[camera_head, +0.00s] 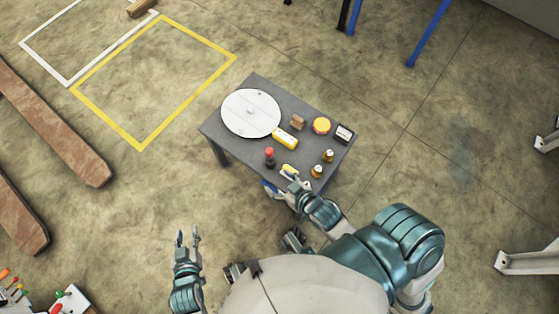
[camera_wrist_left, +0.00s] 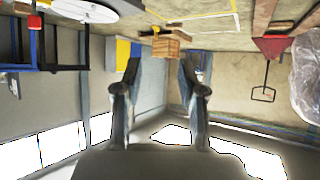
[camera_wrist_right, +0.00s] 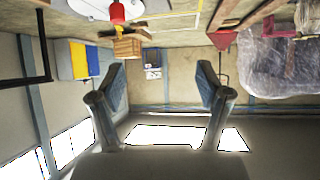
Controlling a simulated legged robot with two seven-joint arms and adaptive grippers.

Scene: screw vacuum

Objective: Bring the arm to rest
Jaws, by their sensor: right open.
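My right gripper (camera_head: 292,180) is at the near edge of the dark grey table (camera_head: 240,154) in the head view, beside a small yellow item (camera_head: 289,168). In the right wrist view its fingers (camera_wrist_right: 160,85) are spread with nothing held between them. I cannot tell whether it touches the yellow item. My left gripper (camera_head: 187,238) is raised over open floor, left of the table and clear of it. In the left wrist view its fingers (camera_wrist_left: 160,75) are apart and empty.
The table carries a white round disc (camera_head: 250,113), a yellow block (camera_head: 285,138), a red-topped bottle (camera_head: 270,158), a brown box (camera_head: 298,121), a round yellow-red item (camera_head: 321,125), a dark box (camera_head: 344,133) and two small jars (camera_head: 317,171).

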